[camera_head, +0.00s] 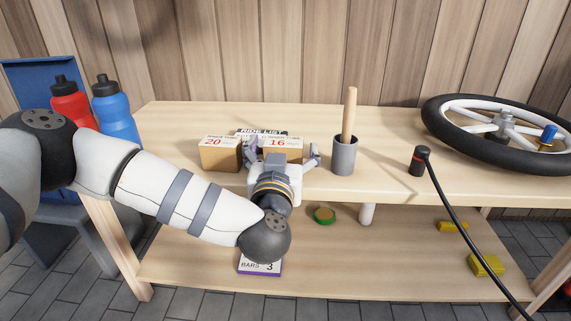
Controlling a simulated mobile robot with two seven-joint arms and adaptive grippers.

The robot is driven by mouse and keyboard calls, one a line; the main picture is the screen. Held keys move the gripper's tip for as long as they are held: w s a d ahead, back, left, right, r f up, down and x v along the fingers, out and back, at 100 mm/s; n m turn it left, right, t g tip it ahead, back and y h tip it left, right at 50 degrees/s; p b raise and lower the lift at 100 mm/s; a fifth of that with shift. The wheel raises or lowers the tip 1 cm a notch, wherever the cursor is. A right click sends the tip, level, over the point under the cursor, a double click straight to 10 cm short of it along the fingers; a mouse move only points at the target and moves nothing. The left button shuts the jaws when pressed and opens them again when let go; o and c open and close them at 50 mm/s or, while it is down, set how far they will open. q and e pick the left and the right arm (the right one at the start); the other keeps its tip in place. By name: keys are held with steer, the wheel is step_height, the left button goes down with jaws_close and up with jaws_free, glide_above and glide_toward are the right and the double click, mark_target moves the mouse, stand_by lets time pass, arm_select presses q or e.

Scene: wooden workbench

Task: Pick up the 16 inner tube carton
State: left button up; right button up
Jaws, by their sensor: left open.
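The 16 inner tube carton (283,144) is a small brown box with a white label and a red 16, standing on the top of the workbench. My left gripper (284,156) is right in front of it, with its open fingers spread to either side. The gripper body and wrist hide the lower part of the carton. I cannot tell whether the fingers touch it. The similar 20 inner tube carton (219,154) stands just to the left. My right gripper is not in view.
A sign reading RIDE LIST (262,133) is partly hidden behind the cartons. A grey cup (344,157) with a wooden handle stands close on the right. A wheel (505,130) and a black-capped hose (419,162) are farther right. Bottles (115,115) stand at the left.

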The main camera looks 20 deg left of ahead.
arm_select(q)
steer(key=shift+w+r, duration=0.15)
steer(key=c, duration=1.3)
